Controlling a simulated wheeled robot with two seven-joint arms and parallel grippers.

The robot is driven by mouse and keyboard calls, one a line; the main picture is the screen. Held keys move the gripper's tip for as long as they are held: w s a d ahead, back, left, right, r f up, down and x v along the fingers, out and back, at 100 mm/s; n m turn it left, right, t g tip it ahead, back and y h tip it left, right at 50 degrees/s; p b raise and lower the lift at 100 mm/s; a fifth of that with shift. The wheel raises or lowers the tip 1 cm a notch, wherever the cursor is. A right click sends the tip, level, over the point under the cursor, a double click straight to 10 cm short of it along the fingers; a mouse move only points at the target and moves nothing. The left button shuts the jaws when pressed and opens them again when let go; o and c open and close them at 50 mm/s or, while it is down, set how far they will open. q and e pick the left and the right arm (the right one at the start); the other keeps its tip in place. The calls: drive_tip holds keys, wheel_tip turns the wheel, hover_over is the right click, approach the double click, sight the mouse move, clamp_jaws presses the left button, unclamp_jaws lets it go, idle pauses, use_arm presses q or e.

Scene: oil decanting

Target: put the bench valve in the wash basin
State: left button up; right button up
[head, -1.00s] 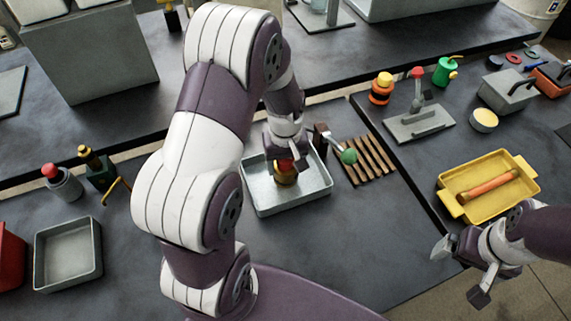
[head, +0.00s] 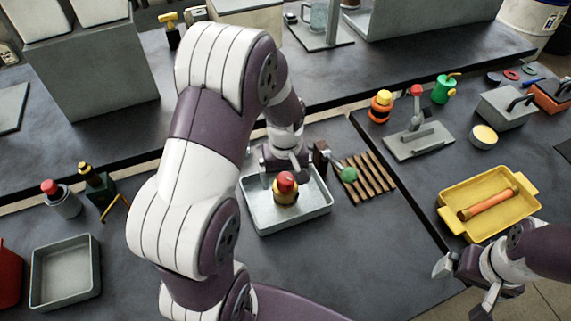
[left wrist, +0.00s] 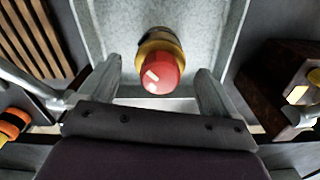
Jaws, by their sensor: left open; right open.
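The bench valve, a brass-coloured body with a red knob (head: 286,184), stands upright inside the wash basin, a grey metal tray (head: 318,208) in the middle of the bench. My left gripper (head: 284,166) is open at the basin's far side, just behind the valve. In the left wrist view the red knob (left wrist: 160,73) shows beyond and between the spread fingers (left wrist: 158,82), with no finger seen gripping it. The valve's base is partly hidden by its knob there. My right gripper (head: 464,284) is open and empty at the bench's front right, near a yellow tray.
A wooden slatted rack (head: 370,178) and a green-ended tool (head: 348,174) sit right of the basin. The yellow tray (head: 452,192) holds an orange-brown tube (head: 488,204). Another grey tray (head: 92,282) stands at left. The bench in front of the basin is clear.

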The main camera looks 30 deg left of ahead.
use_arm(q)
wheel_tip(320, 180, up, 8)
drive_tip(key=shift+r, duration=0.1)
drive_tip(key=shift+s+d+r, duration=0.1)
drive_tip(key=shift+s+r, duration=0.05)
drive_tip(key=shift+r, duration=0.15)
drive_tip(key=s+d+f+m+t, duration=0.1)
drive_tip(key=s+d+f+m, duration=0.2)
drive_tip(key=s+d+m, duration=0.2)
drive_tip(key=s+m, duration=0.3)
drive_tip(key=shift+s, duration=0.4)
